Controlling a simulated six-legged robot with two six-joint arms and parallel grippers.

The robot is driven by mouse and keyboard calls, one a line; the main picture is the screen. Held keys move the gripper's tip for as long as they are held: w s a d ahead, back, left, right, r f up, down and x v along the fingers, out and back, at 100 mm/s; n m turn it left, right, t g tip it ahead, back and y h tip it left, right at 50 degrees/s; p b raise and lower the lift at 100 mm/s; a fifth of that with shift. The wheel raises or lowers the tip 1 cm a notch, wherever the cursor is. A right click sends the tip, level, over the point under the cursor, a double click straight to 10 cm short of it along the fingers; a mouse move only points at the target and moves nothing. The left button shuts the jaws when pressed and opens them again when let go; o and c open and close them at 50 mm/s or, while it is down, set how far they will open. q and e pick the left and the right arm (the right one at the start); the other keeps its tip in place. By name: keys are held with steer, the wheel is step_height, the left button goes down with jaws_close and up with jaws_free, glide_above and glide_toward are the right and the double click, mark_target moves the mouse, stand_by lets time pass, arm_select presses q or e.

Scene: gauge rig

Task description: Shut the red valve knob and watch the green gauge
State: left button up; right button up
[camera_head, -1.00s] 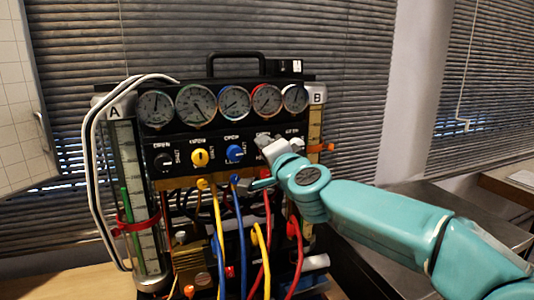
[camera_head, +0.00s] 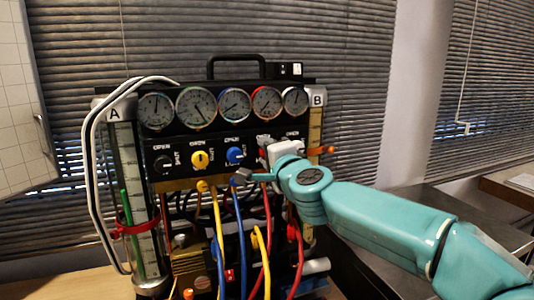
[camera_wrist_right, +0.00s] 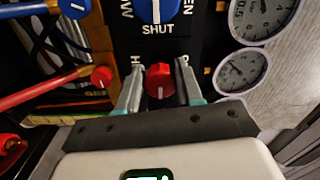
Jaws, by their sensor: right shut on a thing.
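The red valve knob (camera_wrist_right: 159,80) shows in the right wrist view between the two fingers of my right gripper (camera_wrist_right: 160,88), which is shut on it. In the head view my right gripper (camera_head: 269,150) reaches the panel from the right and hides the red knob. Several round gauges sit in a row above the knobs. The second gauge from the left (camera_head: 196,107) seems to have a greenish rim, but I cannot be sure it is the green one. My left gripper is not in view.
A black knob (camera_head: 162,164), a yellow knob (camera_head: 200,160) and a blue knob (camera_head: 235,154) sit left of my gripper. Yellow, blue and red hoses hang below. A clear tube (camera_head: 147,213) stands at the rig's left side. The black carry handle (camera_head: 236,58) is on top.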

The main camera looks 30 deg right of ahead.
steer(key=o, duration=0.6)
steer(key=shift+f, duration=0.2)
steer(key=o, duration=0.4)
steer(key=shift+s+r, duration=0.1)
steer(key=shift+r, duration=0.05)
steer(key=shift+o, duration=0.2)
steer(key=p+v, duration=0.2)
steer(key=v, duration=1.4)
steer(key=shift+s, duration=0.15)
